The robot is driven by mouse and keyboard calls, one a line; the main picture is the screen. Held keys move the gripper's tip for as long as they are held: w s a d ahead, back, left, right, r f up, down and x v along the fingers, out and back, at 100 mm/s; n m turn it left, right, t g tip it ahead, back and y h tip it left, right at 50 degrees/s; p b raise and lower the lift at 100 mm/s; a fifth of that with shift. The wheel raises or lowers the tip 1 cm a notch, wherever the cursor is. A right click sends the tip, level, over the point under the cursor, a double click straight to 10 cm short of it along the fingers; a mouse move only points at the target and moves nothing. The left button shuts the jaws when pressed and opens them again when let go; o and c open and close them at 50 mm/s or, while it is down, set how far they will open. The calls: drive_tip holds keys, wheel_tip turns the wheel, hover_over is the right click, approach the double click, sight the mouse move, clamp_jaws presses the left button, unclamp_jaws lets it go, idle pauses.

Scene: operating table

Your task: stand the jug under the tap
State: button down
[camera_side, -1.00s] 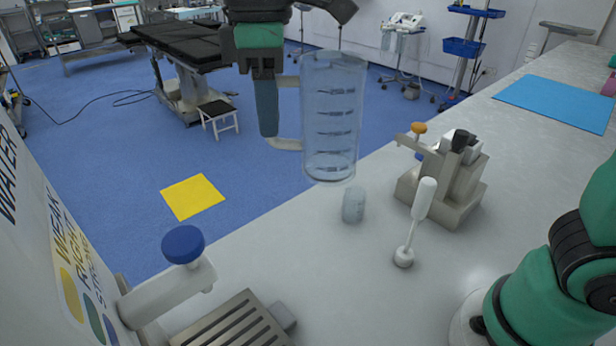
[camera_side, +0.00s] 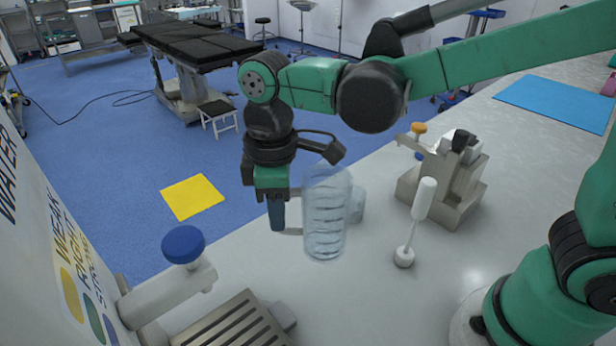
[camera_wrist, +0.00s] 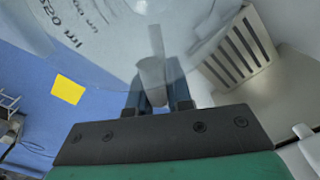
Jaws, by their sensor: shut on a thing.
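The clear jug (camera_side: 326,222) with dark level marks hangs upright from my gripper (camera_side: 283,228), which is shut on the jug's handle at its left side. In the wrist view the jug (camera_wrist: 110,30) fills the top, and my gripper (camera_wrist: 158,98) closes on the handle. The tap (camera_side: 168,290), a pale spout with a blue knob (camera_side: 183,244), sticks out at the lower left from the white water unit (camera_side: 50,230). A slotted drip tray (camera_side: 235,328) lies below the tap and also shows in the wrist view (camera_wrist: 238,52). The jug is apart from the tap, to its right.
A small clear cup (camera_side: 357,204) stands just behind the jug. A white-handled tool (camera_side: 424,200) stands upright right of it, near a grey metal device (camera_side: 445,185) with an orange knob. The counter (camera_side: 370,300) is bare between jug and tray.

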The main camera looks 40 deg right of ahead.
drive_tip(key=shift+f, duration=3.05)
drive_tip(key=shift+f, duration=0.15)
drive_tip(key=c, duration=0.8)
unclamp_jaws()
wheel_tip(320, 180, up, 4)
drive_tip(key=shift+r, duration=0.1)
drive_tip(key=shift+o, duration=0.6)
drive_tip(key=shift+r, duration=0.7)
